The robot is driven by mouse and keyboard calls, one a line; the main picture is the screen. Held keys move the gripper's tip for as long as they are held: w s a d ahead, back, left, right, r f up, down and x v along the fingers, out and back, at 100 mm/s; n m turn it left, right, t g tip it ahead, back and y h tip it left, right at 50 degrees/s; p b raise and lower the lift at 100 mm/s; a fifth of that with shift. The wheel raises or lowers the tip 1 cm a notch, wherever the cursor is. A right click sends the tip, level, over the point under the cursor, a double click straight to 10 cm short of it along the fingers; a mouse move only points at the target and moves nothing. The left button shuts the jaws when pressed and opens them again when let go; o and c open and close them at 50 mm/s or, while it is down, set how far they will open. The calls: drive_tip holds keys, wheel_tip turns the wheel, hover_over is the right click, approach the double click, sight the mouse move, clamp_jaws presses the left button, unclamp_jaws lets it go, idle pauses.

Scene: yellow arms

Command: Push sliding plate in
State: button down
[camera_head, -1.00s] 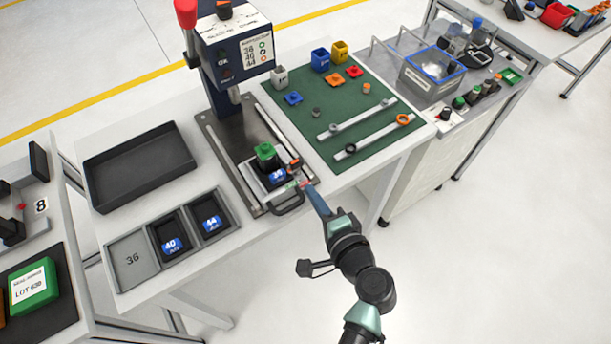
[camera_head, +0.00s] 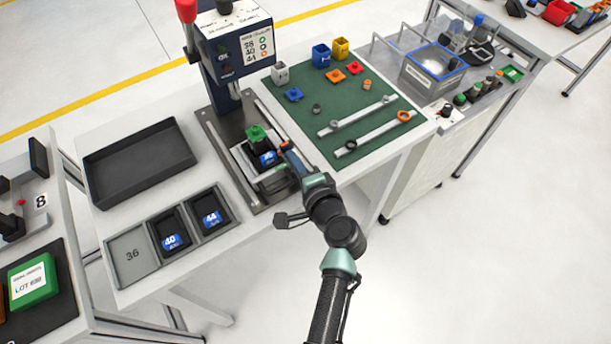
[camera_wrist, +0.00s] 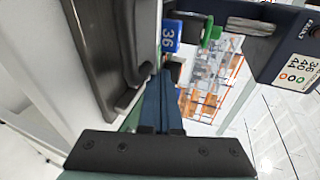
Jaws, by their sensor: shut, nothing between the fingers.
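The sliding plate (camera_head: 241,157) lies on the base of the press (camera_head: 236,48), between two rails. It carries a dark fixture with a blue 36 label (camera_head: 268,158) and a green part (camera_head: 256,134) on top. The plate's dark handle (camera_head: 273,183) is at its front edge, beside my gripper. My gripper (camera_head: 285,147) is shut and empty, its blue fingers at the right front of the plate. In the wrist view the shut fingers (camera_wrist: 163,78) point toward the blue 36 label (camera_wrist: 171,36), with a dark bar-like part close on their left. Whether the fingertips touch the plate cannot be told.
A black tray (camera_head: 140,184) and a holder with 40 and 44 blocks (camera_head: 212,218) stand left of the press. A green mat (camera_head: 300,118) with coloured parts and two rails lies to the right. The floor in front of the bench is clear.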

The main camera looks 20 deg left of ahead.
sight(274, 141)
drive_tip(key=w+a, duration=0.1)
drive_tip(key=a, duration=0.1)
drive_tip(key=w+a+b, duration=0.1)
drive_tip(key=w+a, duration=0.1)
drive_tip(key=w+a+b, duration=0.1)
drive_tip(key=w+a, duration=0.1)
drive_tip(key=shift+a+f, duration=0.15)
drive_tip(key=shift+a, duration=0.1)
drive_tip(key=shift+w+a, duration=0.15)
drive_tip(key=shift+a, duration=0.05)
drive_tip(key=shift+r, duration=0.35)
